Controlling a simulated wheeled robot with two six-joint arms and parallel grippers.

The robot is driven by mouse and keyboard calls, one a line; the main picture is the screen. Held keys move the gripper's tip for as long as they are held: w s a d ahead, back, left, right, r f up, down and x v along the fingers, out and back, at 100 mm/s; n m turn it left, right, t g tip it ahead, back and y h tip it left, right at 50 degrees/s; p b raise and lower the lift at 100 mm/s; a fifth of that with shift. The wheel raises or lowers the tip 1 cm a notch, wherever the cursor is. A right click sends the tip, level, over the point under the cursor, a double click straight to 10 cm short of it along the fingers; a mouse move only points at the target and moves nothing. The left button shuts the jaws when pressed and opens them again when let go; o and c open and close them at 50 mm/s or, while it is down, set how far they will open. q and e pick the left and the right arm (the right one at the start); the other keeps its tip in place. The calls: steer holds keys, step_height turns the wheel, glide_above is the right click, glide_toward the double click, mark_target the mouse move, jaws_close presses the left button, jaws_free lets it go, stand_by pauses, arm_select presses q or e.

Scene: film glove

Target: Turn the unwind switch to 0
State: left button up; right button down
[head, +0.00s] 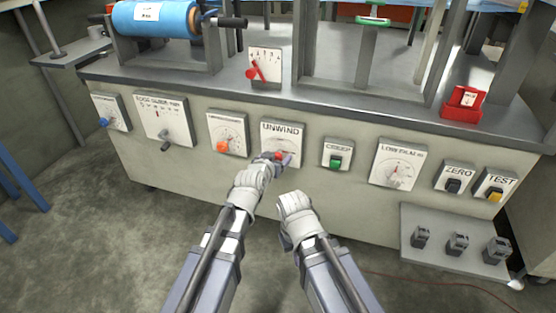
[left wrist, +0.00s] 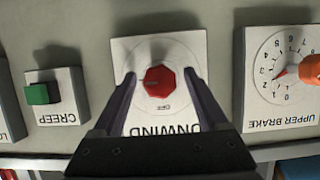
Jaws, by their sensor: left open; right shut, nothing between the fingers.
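The unwind switch is a red knob on a white plate marked UNWIND (head: 282,131), on the machine's front panel. In the left wrist view, which shows the panel upside down, the red knob (left wrist: 160,82) has a dark mark towards the left. Small lettering on its plate is hard to read. My left gripper (head: 275,160) is at the knob and partly hides it. In the left wrist view its open fingers (left wrist: 159,76) stand either side of the knob, with gaps showing. My right gripper (head: 292,199) is shut and empty, lower and to the right, away from the panel.
An orange knob, UPPER BRAKE (left wrist: 311,68), sits left of the switch in the head view. A green CREEP button (head: 336,162) sits to its right. A small shelf with grey blocks (head: 456,243) juts out lower right. The floor before the panel is clear.

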arm_select(q)
jaws_close()
stand_by(0.7)
